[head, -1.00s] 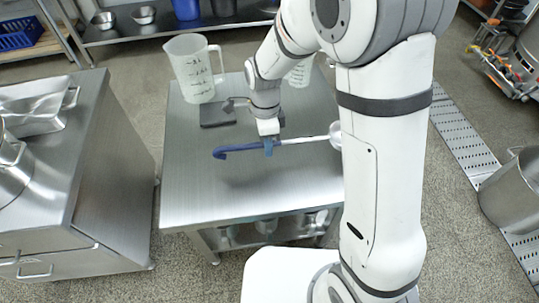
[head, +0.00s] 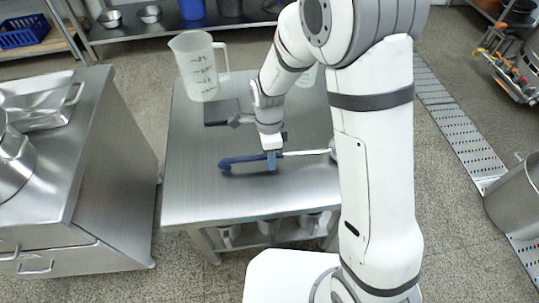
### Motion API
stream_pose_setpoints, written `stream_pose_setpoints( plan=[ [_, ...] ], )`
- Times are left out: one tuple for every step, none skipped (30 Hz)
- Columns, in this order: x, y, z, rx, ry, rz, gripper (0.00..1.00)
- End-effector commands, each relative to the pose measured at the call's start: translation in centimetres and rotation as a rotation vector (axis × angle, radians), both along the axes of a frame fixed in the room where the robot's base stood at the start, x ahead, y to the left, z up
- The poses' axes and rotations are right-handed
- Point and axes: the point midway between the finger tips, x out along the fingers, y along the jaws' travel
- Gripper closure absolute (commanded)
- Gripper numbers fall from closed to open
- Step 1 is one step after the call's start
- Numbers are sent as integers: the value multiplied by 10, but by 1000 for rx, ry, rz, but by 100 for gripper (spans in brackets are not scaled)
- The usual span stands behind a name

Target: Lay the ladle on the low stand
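The ladle has a blue hooked handle (head: 240,161) and a thin steel shaft (head: 306,152). It lies crosswise over the steel top of the low stand (head: 195,195), hook to the left; its bowl is mostly hidden behind my arm. My gripper (head: 271,161) points down and is shut on the ladle near the right end of the blue part. A dark shadow or reflection sits close under the handle. I cannot tell whether the handle touches the top.
Another clear vessel (head: 307,76) is partly hidden behind my arm. The front of the top is clear. A steel cabinet (head: 95,150) stands to the left.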

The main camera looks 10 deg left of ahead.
Motion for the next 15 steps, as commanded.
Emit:
stream_pose_setpoints(
  plan=[
    [0,0,0,0,0,0,68],
    [0,0,0,0,0,0,66],
    [0,0,0,0,0,0,62],
    [0,0,0,0,0,0,62],
    [0,0,0,0,0,0,62],
    [0,0,0,0,0,0,62],
    [0,0,0,0,0,1,62],
    [0,0,0,0,0,1,62],
    [0,0,0,0,0,1,62],
    [0,0,1,0,0,1,62],
    [0,0,2,0,0,1,62],
    [0,1,4,0,-1,1,62],
    [0,1,7,0,-1,1,62],
    [1,1,10,1,-2,1,62],
    [2,1,15,2,-4,1,62]
  ],
)
